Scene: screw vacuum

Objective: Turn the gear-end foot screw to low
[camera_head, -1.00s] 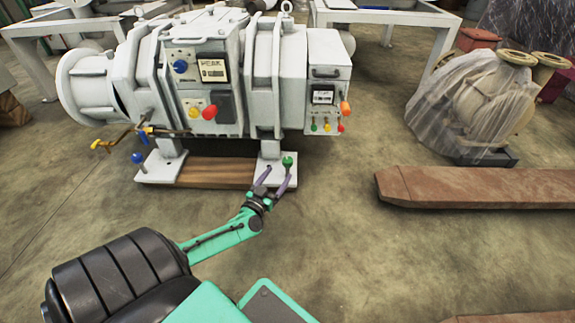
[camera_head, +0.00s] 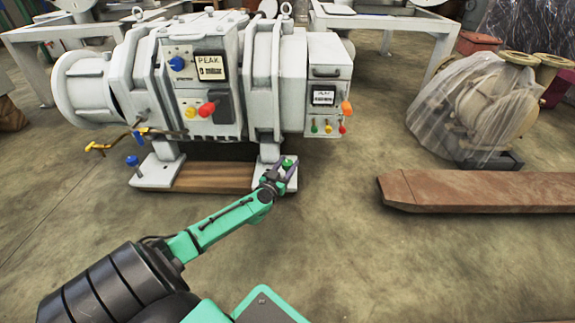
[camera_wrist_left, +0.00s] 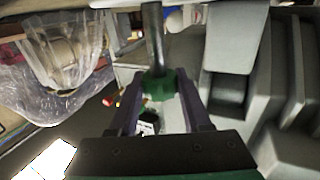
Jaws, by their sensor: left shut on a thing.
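The grey screw vacuum machine (camera_head: 262,85) stands on feet on a wooden base. A green-headed foot screw (camera_head: 288,161) stands at its right front foot, and a blue-headed foot screw (camera_head: 132,161) at its left front foot. My left gripper (camera_head: 284,171) is shut on the green screw head. In the left wrist view the green head (camera_wrist_left: 158,85) sits between the two dark fingers, with its grey shaft running up the picture. My right gripper is not in view. No low mark shows on the screw.
The machine's front carries a display (camera_head: 209,67) reading PEAK and a smaller display (camera_head: 323,97). Coloured knobs and a yellow-handled valve (camera_head: 102,148) stick out. A brown beam (camera_head: 480,191) lies on the floor at right, before a plastic-wrapped machine (camera_head: 470,105). The floor between is clear.

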